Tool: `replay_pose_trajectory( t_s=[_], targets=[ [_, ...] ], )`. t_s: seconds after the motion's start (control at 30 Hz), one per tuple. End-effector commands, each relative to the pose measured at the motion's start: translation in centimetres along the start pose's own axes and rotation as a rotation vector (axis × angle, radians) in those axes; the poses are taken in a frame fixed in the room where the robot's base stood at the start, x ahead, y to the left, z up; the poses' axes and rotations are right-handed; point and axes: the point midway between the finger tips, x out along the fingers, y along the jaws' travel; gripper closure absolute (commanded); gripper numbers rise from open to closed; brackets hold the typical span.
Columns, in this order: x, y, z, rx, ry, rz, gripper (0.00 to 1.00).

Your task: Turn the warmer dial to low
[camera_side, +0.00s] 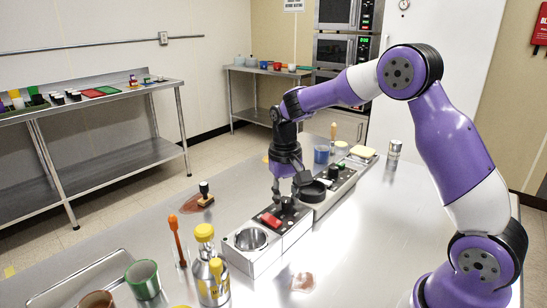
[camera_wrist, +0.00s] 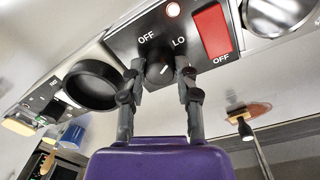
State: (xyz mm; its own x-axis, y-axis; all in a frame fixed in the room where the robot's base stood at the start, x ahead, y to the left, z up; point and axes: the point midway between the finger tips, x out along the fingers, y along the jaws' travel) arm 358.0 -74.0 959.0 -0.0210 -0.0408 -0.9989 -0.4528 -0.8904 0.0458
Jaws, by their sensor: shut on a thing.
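The warmer dial (camera_wrist: 158,73) is a dark round knob with a small white mark, on a black panel (camera_wrist: 125,42) printed OFF and LO. The mark's exact setting is hard to read. My gripper (camera_wrist: 161,68) is shut on the dial, with one finger on each side of it. In the side view my gripper (camera_side: 286,200) points down onto the panel, and the fingers hide the dial.
A red rocker switch (camera_wrist: 212,30) marked OFF sits close to the right finger. A round metal well (camera_side: 250,239) and a black round pan (camera_wrist: 93,83) flank the panel. A yellow-capped bottle (camera_side: 212,275), an orange-handled tool (camera_side: 177,240) and a green cup (camera_side: 143,279) stand nearby. The table's right side is mostly clear.

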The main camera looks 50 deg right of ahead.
Motion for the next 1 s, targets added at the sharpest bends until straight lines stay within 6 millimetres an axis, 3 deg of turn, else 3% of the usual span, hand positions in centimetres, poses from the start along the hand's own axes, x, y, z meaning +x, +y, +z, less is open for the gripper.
replay_pose_trajectory(
  t_s=[0.4,0.87,0.9,0.93,1.0],
  targets=[
    [0.14,-0.05,-0.07,0.15,-0.006,-0.001,1.0],
    [0.14,-0.05,-0.08,0.162,-0.006,-0.001,1.0],
    [0.14,-0.05,-0.08,0.161,-0.006,-0.001,0.54],
    [0.13,-0.05,-0.08,0.161,-0.006,-0.001,0.4],
    [0.11,-0.04,-0.07,0.161,-0.006,-0.001,0.35]
  ],
)
